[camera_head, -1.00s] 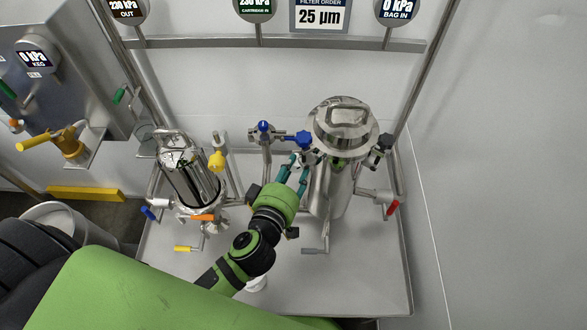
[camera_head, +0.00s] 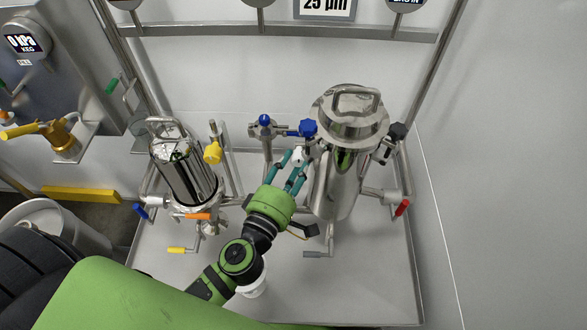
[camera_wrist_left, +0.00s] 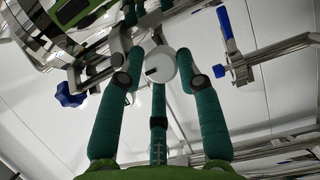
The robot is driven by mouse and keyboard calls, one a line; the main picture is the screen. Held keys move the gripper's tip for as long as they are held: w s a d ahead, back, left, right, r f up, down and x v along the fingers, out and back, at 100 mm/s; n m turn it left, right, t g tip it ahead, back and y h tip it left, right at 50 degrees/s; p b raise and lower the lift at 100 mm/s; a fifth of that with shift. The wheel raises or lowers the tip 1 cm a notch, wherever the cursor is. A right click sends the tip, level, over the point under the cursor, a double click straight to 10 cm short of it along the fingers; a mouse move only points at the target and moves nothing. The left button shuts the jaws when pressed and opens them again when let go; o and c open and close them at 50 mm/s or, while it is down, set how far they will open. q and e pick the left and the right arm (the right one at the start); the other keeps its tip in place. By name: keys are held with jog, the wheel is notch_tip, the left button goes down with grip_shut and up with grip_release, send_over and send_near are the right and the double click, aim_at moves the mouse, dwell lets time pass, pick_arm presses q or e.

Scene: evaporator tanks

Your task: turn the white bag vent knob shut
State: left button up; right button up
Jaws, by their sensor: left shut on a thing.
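The white bag vent knob (camera_head: 299,154) sits on the pipework left of the tall bag filter housing (camera_head: 347,120), just below a dark blue knob (camera_head: 307,128). In the left wrist view the white knob (camera_wrist_left: 160,66) is a round disc with a dark slot, between the teal fingertips. My left gripper (camera_head: 293,162) reaches up to it from below and is shut on it. In the left wrist view the left gripper (camera_wrist_left: 159,60) has fingers on both sides of the knob and one below. My right gripper is not in view.
A blue-handled lever valve (camera_wrist_left: 228,30) is close right of the fingers in the wrist view. The shorter tank (camera_head: 186,170), with a yellow knob (camera_head: 213,152), stands left of my arm. A red-handled valve (camera_head: 403,208) is right of the bag housing. The tray floor (camera_head: 365,275) at front right is clear.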

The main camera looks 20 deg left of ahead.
pick_arm(q)
jog(key=shift+s+d+f, duration=0.15)
jog(key=shift+d+f, duration=0.15)
jog(key=o, duration=1.1)
jog(key=shift+d+r, duration=0.1)
jog(key=shift+s+a, duration=0.2)
jog(key=shift+s, duration=0.05)
jog(key=s+a, duration=0.1)
jog(key=s, duration=1)
jog(key=shift+s, duration=0.15)
